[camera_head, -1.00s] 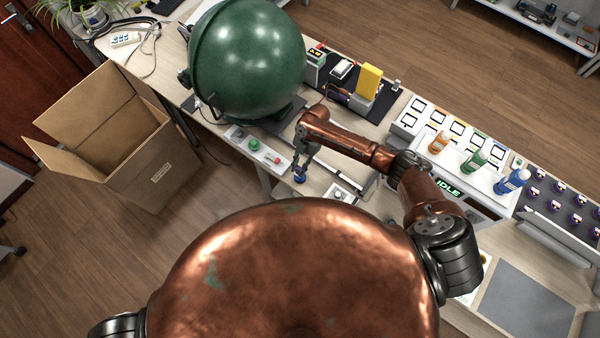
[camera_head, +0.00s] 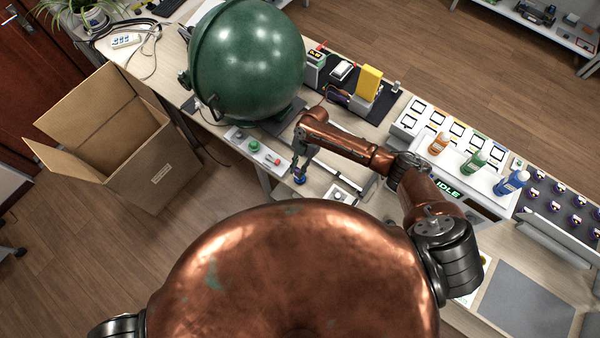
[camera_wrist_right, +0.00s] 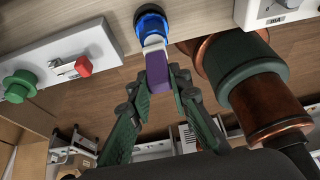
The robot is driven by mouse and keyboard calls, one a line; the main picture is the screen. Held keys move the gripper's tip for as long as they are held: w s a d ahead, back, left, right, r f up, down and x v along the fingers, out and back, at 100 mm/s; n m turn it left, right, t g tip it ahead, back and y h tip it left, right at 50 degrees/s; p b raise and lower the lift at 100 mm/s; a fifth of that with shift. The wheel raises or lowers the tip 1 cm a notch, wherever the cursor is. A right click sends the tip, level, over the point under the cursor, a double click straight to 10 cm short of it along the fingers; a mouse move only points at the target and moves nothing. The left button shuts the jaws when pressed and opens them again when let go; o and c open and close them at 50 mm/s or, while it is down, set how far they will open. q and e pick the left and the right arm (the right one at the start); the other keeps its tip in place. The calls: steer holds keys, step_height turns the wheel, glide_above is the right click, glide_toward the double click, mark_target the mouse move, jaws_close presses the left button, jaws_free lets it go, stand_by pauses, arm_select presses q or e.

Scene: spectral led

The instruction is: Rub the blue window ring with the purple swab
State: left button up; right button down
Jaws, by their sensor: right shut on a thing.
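The blue window ring (camera_wrist_right: 152,21) sits at the near edge of the light wooden bench, at the top of the right wrist view. In the head view it is a small blue spot (camera_head: 299,181) just below my right gripper (camera_head: 301,169). My right gripper (camera_wrist_right: 163,82) is shut on the purple swab (camera_wrist_right: 157,72). The swab's pale tip (camera_wrist_right: 154,42) overlaps the ring's near edge in the wrist view. I cannot tell whether it touches. My left gripper is not in view.
A white panel with a green knob (camera_wrist_right: 19,86) and a red button (camera_wrist_right: 83,66) lies left of the ring. A large green sphere (camera_head: 247,62) stands behind. Several bottles, including an orange one (camera_head: 438,144), stand at right. An open cardboard box (camera_head: 154,178) is at left.

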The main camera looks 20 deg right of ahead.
steer(key=shift+s+a, duration=0.15)
steer(key=shift+s, duration=0.05)
steer(key=shift+r+p, duration=0.65)
steer(key=shift+r, duration=0.15)
steer(key=shift+w+f, duration=0.1)
